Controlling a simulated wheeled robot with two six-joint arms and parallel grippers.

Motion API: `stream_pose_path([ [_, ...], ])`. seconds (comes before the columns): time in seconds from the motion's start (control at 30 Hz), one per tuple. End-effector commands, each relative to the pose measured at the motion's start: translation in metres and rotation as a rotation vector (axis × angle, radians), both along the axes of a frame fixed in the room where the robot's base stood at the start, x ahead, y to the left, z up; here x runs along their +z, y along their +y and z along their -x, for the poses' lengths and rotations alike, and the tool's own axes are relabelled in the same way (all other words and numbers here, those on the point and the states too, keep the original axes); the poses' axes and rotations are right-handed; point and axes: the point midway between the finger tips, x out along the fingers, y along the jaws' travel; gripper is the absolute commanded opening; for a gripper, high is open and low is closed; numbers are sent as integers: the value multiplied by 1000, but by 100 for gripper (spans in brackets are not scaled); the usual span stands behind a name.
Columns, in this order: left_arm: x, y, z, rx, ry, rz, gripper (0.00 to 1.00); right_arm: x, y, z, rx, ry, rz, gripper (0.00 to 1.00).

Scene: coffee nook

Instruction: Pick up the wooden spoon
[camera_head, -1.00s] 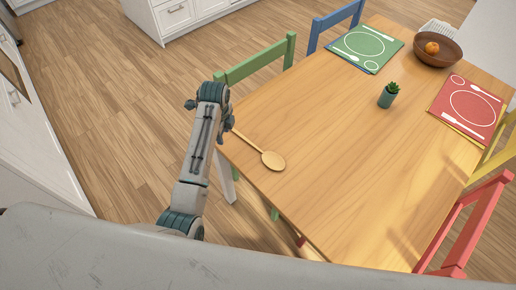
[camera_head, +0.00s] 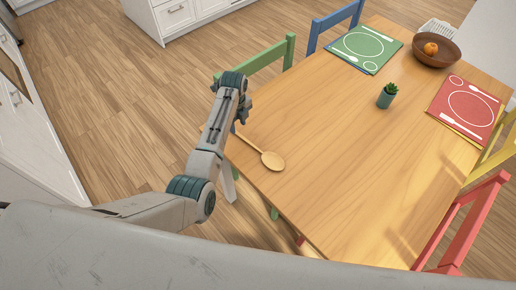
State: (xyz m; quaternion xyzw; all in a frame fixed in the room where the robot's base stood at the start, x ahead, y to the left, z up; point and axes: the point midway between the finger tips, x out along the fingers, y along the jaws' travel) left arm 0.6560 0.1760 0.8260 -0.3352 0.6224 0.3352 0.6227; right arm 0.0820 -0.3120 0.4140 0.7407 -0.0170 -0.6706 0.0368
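The wooden spoon (camera_head: 272,160) lies on the wooden table (camera_head: 330,130) near its left corner, with its round bowl toward the table's middle. Its handle runs up and left toward the table edge, where my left arm partly hides it. My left gripper (camera_head: 241,113) is at that edge, close to the handle. The arm and wrist cover the fingers, so I cannot see whether they are open or touch the spoon. My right gripper is not in view.
A potted plant (camera_head: 386,96), green placemats (camera_head: 364,50), red placemats (camera_head: 467,107) and a brown bowl (camera_head: 437,53) with orange fruit stand farther back. Green (camera_head: 262,62), blue (camera_head: 335,22), red (camera_head: 470,228) and yellow (camera_head: 497,150) chairs surround the table. The table's middle is clear.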

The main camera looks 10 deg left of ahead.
Motion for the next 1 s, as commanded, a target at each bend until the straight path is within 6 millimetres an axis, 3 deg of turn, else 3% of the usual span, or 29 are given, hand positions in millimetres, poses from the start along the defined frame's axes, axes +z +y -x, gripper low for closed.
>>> stream_pose_path([
  [0.13,-19,-2,2,1,5,0,38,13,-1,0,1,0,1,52],
  [0.3,-39,-2,2,1,2,0,38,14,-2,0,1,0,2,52],
  [0.6,-44,-2,2,1,0,0,38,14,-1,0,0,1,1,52],
  [0.8,-44,-2,2,1,0,0,0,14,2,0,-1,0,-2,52],
  [1.0,-44,-2,2,1,0,0,0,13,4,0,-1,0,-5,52],
])
